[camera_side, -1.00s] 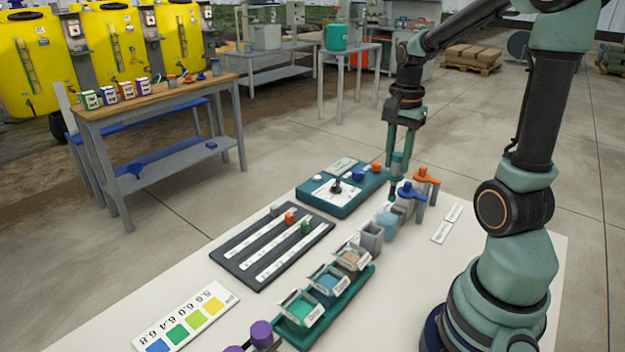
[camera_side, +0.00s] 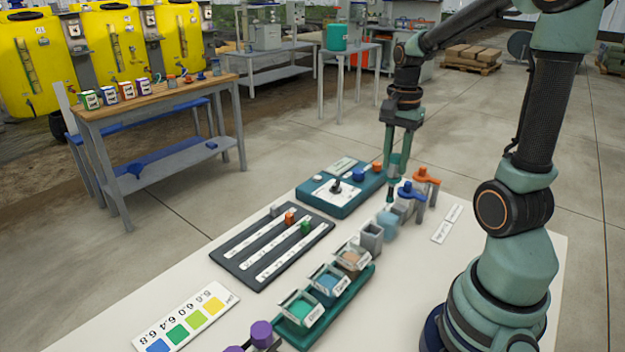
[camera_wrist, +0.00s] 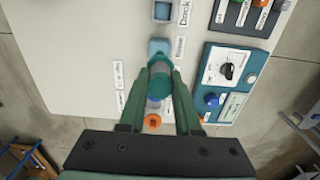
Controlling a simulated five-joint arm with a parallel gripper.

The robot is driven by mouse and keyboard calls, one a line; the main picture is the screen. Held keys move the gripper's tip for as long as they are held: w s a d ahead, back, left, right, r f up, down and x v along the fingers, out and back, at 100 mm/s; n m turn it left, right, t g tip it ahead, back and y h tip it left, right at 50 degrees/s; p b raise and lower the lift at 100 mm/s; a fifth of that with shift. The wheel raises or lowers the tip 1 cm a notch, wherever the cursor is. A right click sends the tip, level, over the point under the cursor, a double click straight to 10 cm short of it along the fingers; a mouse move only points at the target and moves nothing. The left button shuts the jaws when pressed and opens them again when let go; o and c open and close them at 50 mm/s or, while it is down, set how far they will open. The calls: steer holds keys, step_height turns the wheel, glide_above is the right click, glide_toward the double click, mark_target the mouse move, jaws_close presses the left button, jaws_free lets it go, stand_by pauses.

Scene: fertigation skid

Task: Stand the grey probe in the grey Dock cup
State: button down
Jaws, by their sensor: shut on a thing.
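In the wrist view the probe (camera_wrist: 161,84) sits between the two green fingers. Its low end is close to the light blue Rinse cup (camera_wrist: 158,46); I cannot tell how high it is. The grey, square, open Dock cup (camera_wrist: 162,12) is beyond the Rinse cup, with its label beside it. In the side view the Dock cup (camera_side: 371,238) stands nearer the camera than the Rinse cup (camera_side: 387,225); the probe is apart from the Dock cup.
A teal control box (camera_side: 335,203) and a dark slider board (camera_side: 250,258) lie left. A green tray (camera_side: 345,300) with lidded boxes is in front.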

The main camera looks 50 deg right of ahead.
steer(key=a, duration=0.7)
step_height(320, 180, down, 9)
stand_by(0.6)
steer(key=shift+a, duration=0.1)
steer(key=c, duration=0.5)
jaws_free()
steer(key=shift+r, duration=3.5)
